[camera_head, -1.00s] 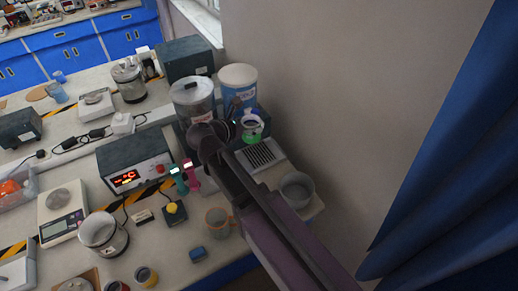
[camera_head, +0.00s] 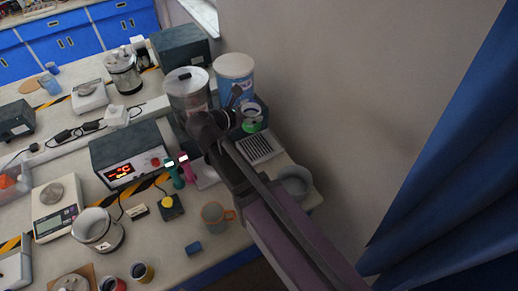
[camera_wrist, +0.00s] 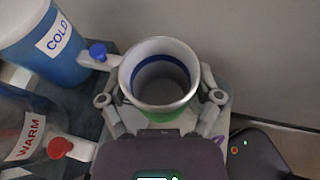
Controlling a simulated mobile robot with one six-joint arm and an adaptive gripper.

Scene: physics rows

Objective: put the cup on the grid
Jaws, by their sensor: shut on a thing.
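A white cup (camera_wrist: 160,75) with a blue band inside and a green lower part is between the fingers of my gripper (camera_wrist: 162,82) in the wrist view. My gripper is shut on it, with one finger on each side. In the head view the cup (camera_head: 252,125) shows beyond the end of my arm, near the dispensers. A grey slotted grid (camera_head: 260,148) lies nearer than the cup, beside my arm. I cannot tell how high the cup is above the surface.
A blue dispenser marked COLD (camera_wrist: 45,45) and a clear one marked WARM (camera_wrist: 25,130) stand left of the cup. A grey bowl (camera_head: 295,182) is right of my arm. An orange-handled mug (camera_head: 213,215) stands to the left. The wall is close at the right.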

